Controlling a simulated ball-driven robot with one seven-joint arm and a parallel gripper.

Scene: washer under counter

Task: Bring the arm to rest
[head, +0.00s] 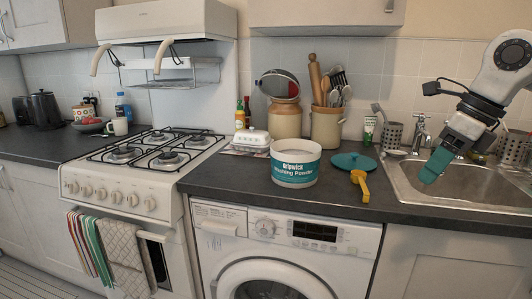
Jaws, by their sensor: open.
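My arm (492,85) reaches in from the right edge. My gripper (433,168) hangs over the left part of the sink, with its teal fingertips pointing down and to the left. It is open, and nothing shows between the fingers. It is apart from the counter and the objects on it. The gap between the fingers is hard to see from this side.
A washing powder tub (296,162), a teal lid (354,161) and a yellow scoop (360,186) are on the counter left of the gripper. The tap (421,134) stands close behind it. The washer (290,250) is under the counter; the stove (140,170) is left.

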